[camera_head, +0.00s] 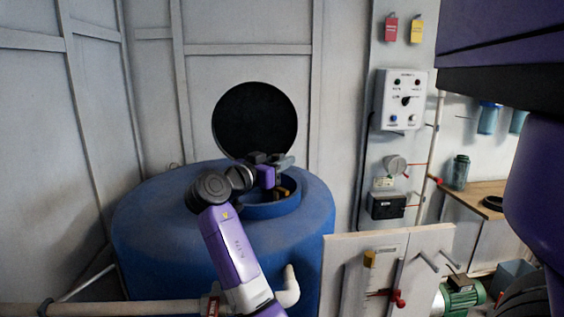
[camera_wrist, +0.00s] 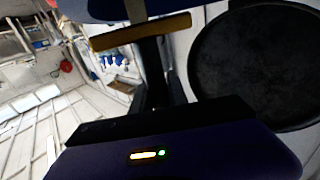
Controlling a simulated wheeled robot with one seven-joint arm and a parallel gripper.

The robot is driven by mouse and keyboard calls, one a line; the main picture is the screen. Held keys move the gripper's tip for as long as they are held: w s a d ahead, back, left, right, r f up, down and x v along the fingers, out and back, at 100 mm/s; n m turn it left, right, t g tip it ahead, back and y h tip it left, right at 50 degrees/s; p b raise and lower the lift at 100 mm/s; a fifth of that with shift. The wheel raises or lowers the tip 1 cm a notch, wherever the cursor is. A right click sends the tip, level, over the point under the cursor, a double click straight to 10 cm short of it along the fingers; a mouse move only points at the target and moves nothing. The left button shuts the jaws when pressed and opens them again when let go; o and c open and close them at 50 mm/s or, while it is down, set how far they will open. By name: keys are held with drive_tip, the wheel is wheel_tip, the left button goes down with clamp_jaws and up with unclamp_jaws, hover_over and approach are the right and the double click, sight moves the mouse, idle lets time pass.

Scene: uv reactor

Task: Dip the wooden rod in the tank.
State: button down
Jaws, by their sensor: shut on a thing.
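The large blue tank (camera_head: 150,225) stands with its round top opening uncovered. Its dark round lid (camera_head: 255,120) is tilted up behind the opening and also fills the right of the wrist view (camera_wrist: 262,65). My gripper (camera_head: 280,184) is over the opening, pointing down toward it. In the wrist view its dark fingers (camera_wrist: 152,62) are shut on the wooden rod (camera_wrist: 125,35), which lies crosswise to them. A small brown part of the rod (camera_head: 286,191) shows within the rim (camera_head: 270,211) in the head view. The tank's inside and the rod's depth cannot be made out.
A control box (camera_head: 401,100) with knobs hangs on the wall at the right. A pale panel (camera_head: 345,262) with a red-handled valve (camera_head: 398,298) stands right of the tank. A pale pipe (camera_head: 130,308) runs along the front. A wooden-topped bench (camera_head: 478,196) is farther right.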

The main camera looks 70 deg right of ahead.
drive_tip(key=shift+f+b, duration=0.5)
drive_tip(key=shift+f, duration=0.05)
drive_tip(key=shift+r, duration=0.1)
idle(0.9)
